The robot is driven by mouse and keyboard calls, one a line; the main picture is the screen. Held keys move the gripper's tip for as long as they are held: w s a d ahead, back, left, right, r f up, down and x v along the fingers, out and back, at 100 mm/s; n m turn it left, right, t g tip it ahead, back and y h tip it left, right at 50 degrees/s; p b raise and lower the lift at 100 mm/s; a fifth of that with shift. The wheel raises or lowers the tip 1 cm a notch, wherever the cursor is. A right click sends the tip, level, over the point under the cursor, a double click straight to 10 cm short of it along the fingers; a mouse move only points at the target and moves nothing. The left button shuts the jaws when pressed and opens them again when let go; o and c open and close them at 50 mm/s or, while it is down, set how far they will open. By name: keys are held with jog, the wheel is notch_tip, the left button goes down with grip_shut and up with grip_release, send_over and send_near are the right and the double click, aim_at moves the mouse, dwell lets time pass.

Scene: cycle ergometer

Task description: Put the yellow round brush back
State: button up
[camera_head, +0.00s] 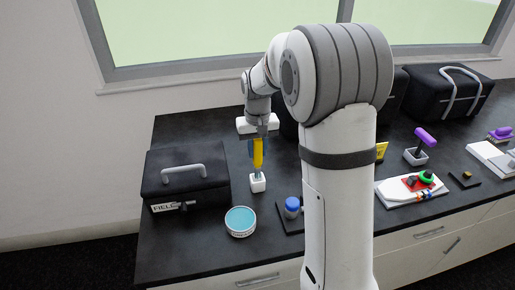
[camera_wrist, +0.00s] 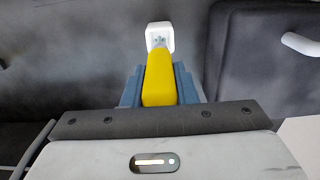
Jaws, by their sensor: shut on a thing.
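The yellow round brush (camera_head: 258,153) is upright, with its yellow handle in my gripper (camera_head: 257,143). In the wrist view the yellow handle (camera_wrist: 159,80) lies between the two blue-grey fingers of my gripper (camera_wrist: 159,88), which are shut on it.
A black case (camera_head: 185,188) with a grey handle stands left of the holder. A teal-topped round tub (camera_head: 240,220) is in front, and a blue-capped jar (camera_head: 292,205) is to the right. A purple-handled tool (camera_head: 425,138) stands farther right. My arm hides part of the counter (camera_head: 190,245).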

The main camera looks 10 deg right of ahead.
aim_at(257, 160)
jog(key=shift+f+b, duration=1.7)
jog(key=shift+f, duration=0.75)
dwell(2.7)
jog(key=o, duration=1.1)
jog(key=shift+o, duration=0.5)
jog(key=o, duration=0.5)
jog(key=shift+c, duration=0.2)
notch_tip(257, 160, up, 8)
jog(key=shift+f+b, duration=0.1)
jog(key=shift+b, duration=0.25)
